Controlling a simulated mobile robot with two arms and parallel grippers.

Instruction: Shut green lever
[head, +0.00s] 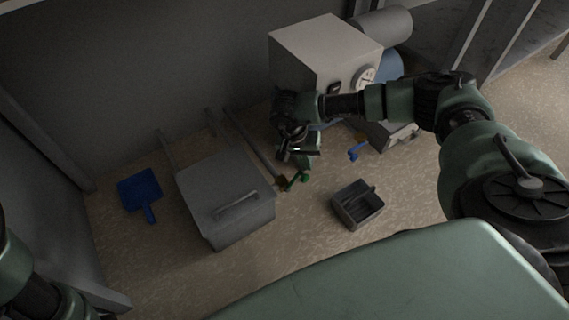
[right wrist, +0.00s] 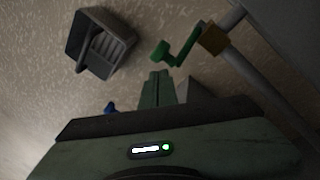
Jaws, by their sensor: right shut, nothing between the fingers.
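The green lever (head: 298,180) sits on a pipe (head: 257,153) by a brass-coloured fitting, just right of the grey lidded box. In the right wrist view the green lever (right wrist: 178,48) lies just beyond my fingertips, beside the brass fitting (right wrist: 214,38) on the grey pipe. My right gripper (head: 303,162) is shut and empty, pointing down just behind the lever in the head view. Its closed fingers also show in the right wrist view (right wrist: 158,78), with a small visible gap to the lever. My left gripper is not in view; only part of my left arm shows.
A grey lidded box (head: 228,193) with a handle stands left of the lever. A white box with a gauge (head: 325,55) stands at the back. A blue dustpan (head: 140,189) lies far left.

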